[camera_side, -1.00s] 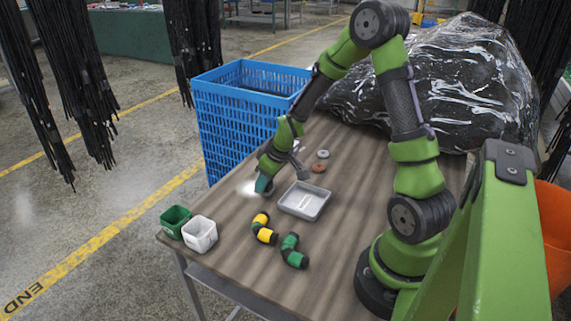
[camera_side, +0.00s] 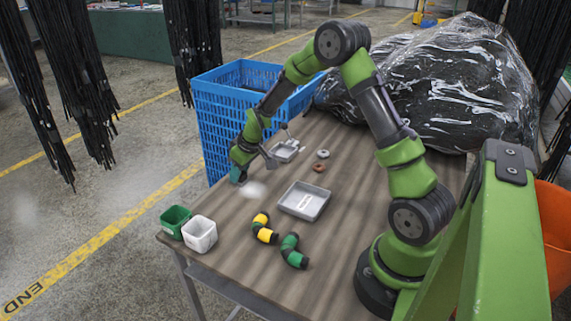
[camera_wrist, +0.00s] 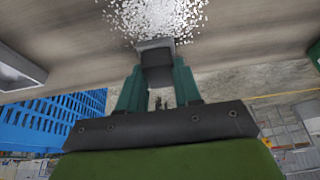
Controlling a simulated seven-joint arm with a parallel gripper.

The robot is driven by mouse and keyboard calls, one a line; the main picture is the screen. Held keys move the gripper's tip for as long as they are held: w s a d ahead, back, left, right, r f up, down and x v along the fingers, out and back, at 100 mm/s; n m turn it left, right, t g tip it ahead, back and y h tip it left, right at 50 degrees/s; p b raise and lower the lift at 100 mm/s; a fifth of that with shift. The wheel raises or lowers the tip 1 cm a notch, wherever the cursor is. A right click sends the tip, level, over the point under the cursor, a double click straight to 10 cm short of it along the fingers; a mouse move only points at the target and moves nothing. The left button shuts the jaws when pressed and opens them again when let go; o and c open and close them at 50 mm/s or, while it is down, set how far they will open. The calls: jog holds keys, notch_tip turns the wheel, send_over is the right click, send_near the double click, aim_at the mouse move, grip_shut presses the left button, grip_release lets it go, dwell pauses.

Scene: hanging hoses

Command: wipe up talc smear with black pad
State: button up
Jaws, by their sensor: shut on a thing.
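The talc smear (camera_side: 254,190) is a whitish patch on the wooden table near its left edge. In the wrist view the smear (camera_wrist: 158,16) shows as dense white specks at the top. My gripper (camera_side: 238,176) is low at the table, just left of and behind the smear. In the wrist view its teal fingers are shut on the black pad (camera_wrist: 157,66), a small dark block with a greyer far edge. The pad's far edge is right at the near border of the specks. The pad's underside is hidden, and the side view does not show the pad clearly.
A grey tray (camera_side: 304,201) lies right of the smear. A smaller grey tray (camera_side: 285,151) and two ring-shaped parts (camera_side: 320,167) lie farther back. Two elbow fittings (camera_side: 294,251) and green and white bins (camera_side: 200,234) are nearer. A blue crate (camera_side: 213,122) stands behind my gripper.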

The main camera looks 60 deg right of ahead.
jog(key=shift+s, duration=5.2)
jog(key=shift+a, duration=0.85)
jog(key=shift+w, duration=5)
jog(key=shift+s, duration=5.05)
notch_tip(320, 180, up, 3)
jog(key=shift+w+f, duration=0.15)
jog(key=shift+r, duration=2.8)
jog(key=shift+d+f, duration=0.1)
